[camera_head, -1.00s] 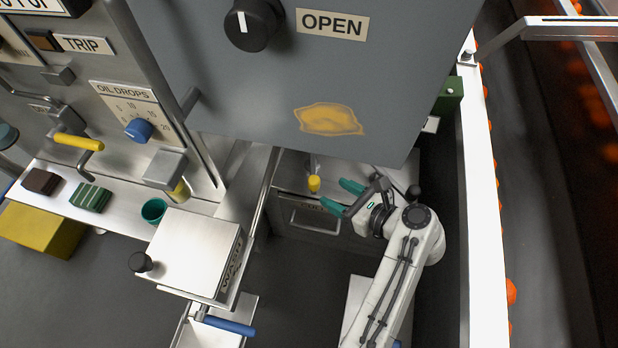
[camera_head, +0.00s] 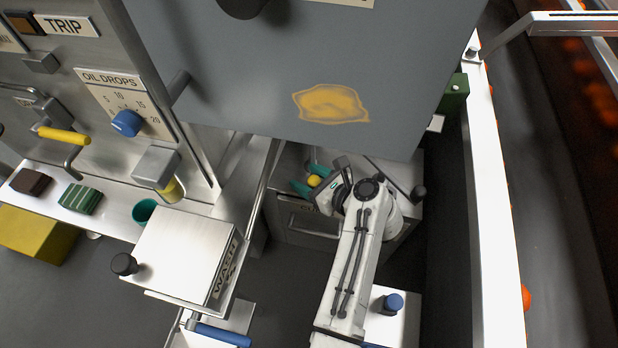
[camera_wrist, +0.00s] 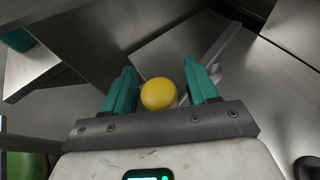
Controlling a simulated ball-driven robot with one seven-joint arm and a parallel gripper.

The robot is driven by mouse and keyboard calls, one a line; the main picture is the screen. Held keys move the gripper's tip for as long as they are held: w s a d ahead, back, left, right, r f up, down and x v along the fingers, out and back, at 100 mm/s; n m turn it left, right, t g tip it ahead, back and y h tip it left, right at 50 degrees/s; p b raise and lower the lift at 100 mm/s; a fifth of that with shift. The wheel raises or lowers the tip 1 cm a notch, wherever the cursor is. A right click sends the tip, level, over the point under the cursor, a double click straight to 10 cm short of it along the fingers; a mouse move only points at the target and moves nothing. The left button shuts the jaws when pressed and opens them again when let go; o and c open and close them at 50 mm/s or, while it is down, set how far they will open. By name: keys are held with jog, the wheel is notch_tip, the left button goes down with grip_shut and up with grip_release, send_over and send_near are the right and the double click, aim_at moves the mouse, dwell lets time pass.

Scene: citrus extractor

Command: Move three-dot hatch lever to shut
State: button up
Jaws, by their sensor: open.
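The lever's yellow knob (camera_head: 314,181) shows below the big grey door, at the metal housing. In the wrist view the yellow knob (camera_wrist: 158,94) sits between the two teal fingers of my gripper (camera_wrist: 161,92), with a gap to the right finger and little or none visible to the left one. My gripper (camera_head: 312,182) is open around the knob in the head view. The lever's shaft is hidden behind the knob. No three-dot mark can be made out.
The grey door (camera_head: 240,75) with a yellow lemon emblem hangs above my arm. A WASH box (camera_head: 185,250) stands at left. A black knob (camera_head: 418,193) is right of my wrist. A white rail (camera_head: 495,200) runs at right. A blue knob (camera_head: 393,301) is near my arm.

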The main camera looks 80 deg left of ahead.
jog(key=shift+c, duration=0.2)
grip_shut()
dwell(0.3)
jog(key=shift+s+r+p, duration=0.25)
jog(key=shift+p, duration=0.6)
jog(key=shift+s+a+m+t+y+p, duration=0.15)
jog(key=shift+s+m+t+y+p, duration=0.35)
jog(key=shift+p, duration=0.7)
jog(key=shift+s+a+m+t+p, duration=0.2)
jog(key=shift+m+t+p, duration=0.5)
jog(key=shift+p, duration=0.2)
jog(key=shift+s+a+f+m+t+y+p, duration=0.2)
jog(key=shift+f+m+t+y+p, duration=0.1)
jog(key=shift+y+p, duration=0.1)
